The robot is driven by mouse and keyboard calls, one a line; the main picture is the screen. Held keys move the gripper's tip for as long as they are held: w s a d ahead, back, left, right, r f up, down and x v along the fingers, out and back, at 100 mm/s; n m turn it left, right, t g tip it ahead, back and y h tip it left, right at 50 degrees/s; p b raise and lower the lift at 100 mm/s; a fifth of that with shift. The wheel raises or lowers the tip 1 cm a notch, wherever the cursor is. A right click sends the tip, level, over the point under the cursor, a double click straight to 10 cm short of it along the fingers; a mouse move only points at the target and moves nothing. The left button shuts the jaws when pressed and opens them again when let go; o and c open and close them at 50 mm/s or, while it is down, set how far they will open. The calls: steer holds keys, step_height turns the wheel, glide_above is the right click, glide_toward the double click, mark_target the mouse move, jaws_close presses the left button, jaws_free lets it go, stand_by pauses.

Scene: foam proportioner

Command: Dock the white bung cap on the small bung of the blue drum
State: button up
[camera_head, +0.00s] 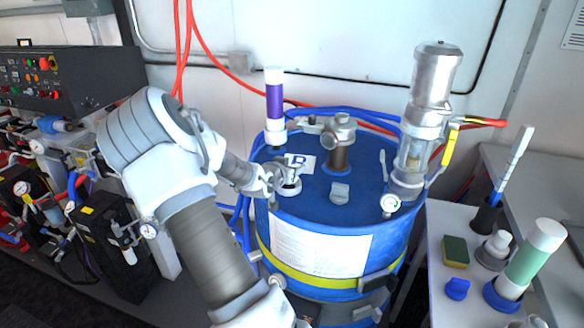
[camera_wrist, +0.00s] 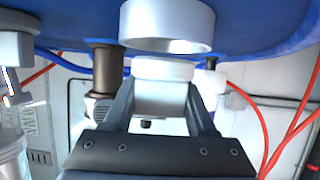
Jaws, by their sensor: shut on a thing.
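The blue drum (camera_head: 335,225) stands in the middle of the head view, and its blue top (camera_wrist: 250,20) fills the upper edge of the inverted wrist view. My gripper (camera_wrist: 161,100) is shut on the white bung cap (camera_wrist: 160,72), one finger on each side. In the head view my gripper (camera_head: 272,181) is over the drum's near left top. A pale round collar (camera_wrist: 167,28), which looks like the small bung, stands on the drum just beyond the cap; it also shows in the head view (camera_head: 290,188). I cannot tell whether cap and collar touch.
A brown pump pipe (camera_head: 338,152), a purple-banded cylinder (camera_head: 274,103), a grey knob (camera_head: 340,192) and a tall metal pump (camera_head: 430,100) rise from the drum top. A side table (camera_head: 440,290) with a sponge (camera_head: 456,251) and bottles is at right. Red and blue hoses run behind.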

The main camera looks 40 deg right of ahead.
steer(key=shift+f+b, duration=0.7)
steer(key=shift+f, duration=0.1)
steer(key=o, duration=1.1)
steer(key=shift+p+v, duration=2.95)
steer(key=shift+v, duration=2.45)
steer(key=shift+a, duration=0.15)
steer(key=shift+f, duration=0.1)
